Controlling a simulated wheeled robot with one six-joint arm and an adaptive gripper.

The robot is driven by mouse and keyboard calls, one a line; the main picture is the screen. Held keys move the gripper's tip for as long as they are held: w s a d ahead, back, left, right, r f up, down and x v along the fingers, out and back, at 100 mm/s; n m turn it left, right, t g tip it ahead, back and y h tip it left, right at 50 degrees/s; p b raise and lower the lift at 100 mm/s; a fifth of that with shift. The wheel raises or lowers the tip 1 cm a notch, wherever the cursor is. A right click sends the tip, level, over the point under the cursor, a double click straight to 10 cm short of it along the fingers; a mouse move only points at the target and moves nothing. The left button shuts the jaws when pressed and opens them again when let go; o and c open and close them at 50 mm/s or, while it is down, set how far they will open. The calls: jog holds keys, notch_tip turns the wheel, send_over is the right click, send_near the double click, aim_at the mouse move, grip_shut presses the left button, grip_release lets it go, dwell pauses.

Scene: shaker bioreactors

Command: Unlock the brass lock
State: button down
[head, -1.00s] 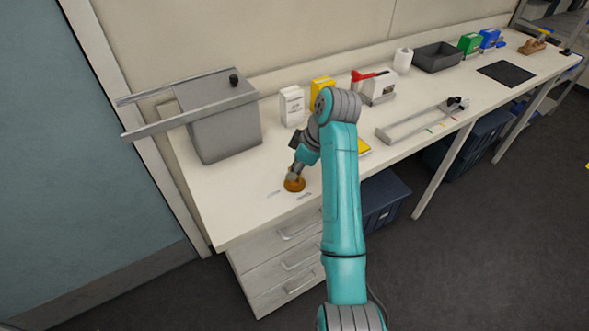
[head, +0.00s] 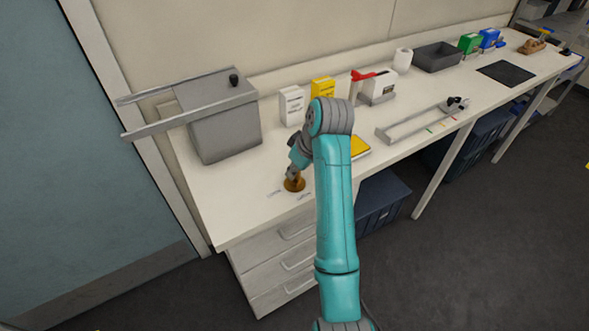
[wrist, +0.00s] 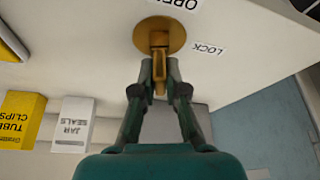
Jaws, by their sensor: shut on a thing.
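The brass lock (head: 295,184) is a round brass disc on the white bench top near its front left edge. In the wrist view the disc (wrist: 176,35) carries a raised brass key or handle (wrist: 160,62). My gripper (wrist: 159,82) is shut on that handle, one finger on each side. In the head view my gripper (head: 293,174) comes down onto the lock from above. Labels lie flat beside the disc: "LOCK" (wrist: 208,49) and a partly cut-off "OPEN" (wrist: 180,3). The handle lies nearer neither label clearly.
A grey box with two long rails (head: 225,125) stands to the left. A white carton (head: 291,106) and a yellow carton (head: 322,88) stand behind the lock. A grey slide frame (head: 420,121) lies to the right. Drawers (head: 280,260) are below.

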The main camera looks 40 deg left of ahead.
jog(key=shift+s+d+f, duration=0.1)
jog(key=shift+f, duration=0.35)
jog(key=m+t, duration=0.1)
jog(key=m, duration=0.3)
jog(key=shift+h, duration=0.3)
jog(key=c, duration=1.1)
grip_release()
jog(key=shift+c, duration=0.2)
jog(key=shift+r, duration=0.15)
jog(key=shift+r, duration=0.1)
